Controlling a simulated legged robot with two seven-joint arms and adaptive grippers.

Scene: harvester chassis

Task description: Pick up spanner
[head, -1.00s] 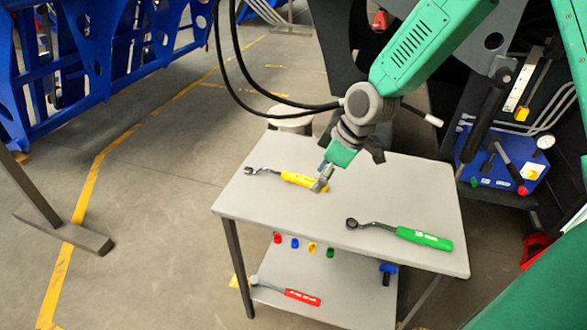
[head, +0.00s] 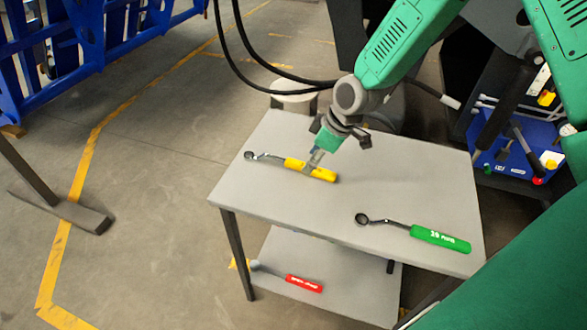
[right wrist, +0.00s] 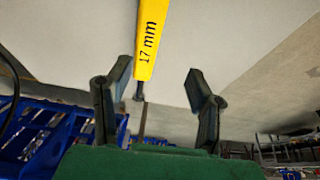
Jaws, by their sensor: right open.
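The yellow-handled spanner (head: 322,174) lies near the back left of the grey table top, its dark ring end to the left. Its handle reads "17 mm" in the right wrist view (right wrist: 150,45). A green-handled spanner (head: 438,238) lies at the front right of the same top. My right gripper (head: 314,161) is at the yellow handle and hides part of it in the head view. Its two fingers (right wrist: 159,75) are apart with nothing held between them. The handle shows beyond the fingertips; contact cannot be told. My left gripper is not in view.
The grey table (head: 300,215) has free room between the two spanners. A red-handled tool (head: 303,284) lies on the lower shelf. A blue tool tray (head: 515,150) is at the right. A blue frame (head: 70,50) stands at the back left.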

